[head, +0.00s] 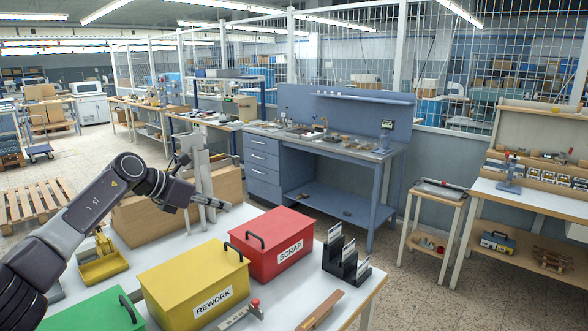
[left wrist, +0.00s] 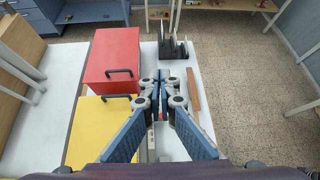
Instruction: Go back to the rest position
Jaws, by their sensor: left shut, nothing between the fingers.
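My left arm comes in from the left in the head view. Its gripper (head: 220,204) is over the work table (head: 250,213), behind the boxes and beside a grey upright post. In the left wrist view the fingers (left wrist: 161,78) are together and empty, above the white table top. The red SCRAP box (head: 285,243) and yellow REWORK box (head: 195,283) stand shut on the table; in the left wrist view the red box (left wrist: 112,52) and yellow box (left wrist: 98,130) lie left of the fingers. My right gripper is not in view.
A green box (head: 95,312) and a yellow tray (head: 100,262) are at the left of the table. A black card holder (head: 340,262), a wooden strip (head: 320,310) and a red-knobbed tool (head: 245,313) are at the right. A blue workbench (head: 330,150) stands behind, across open floor.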

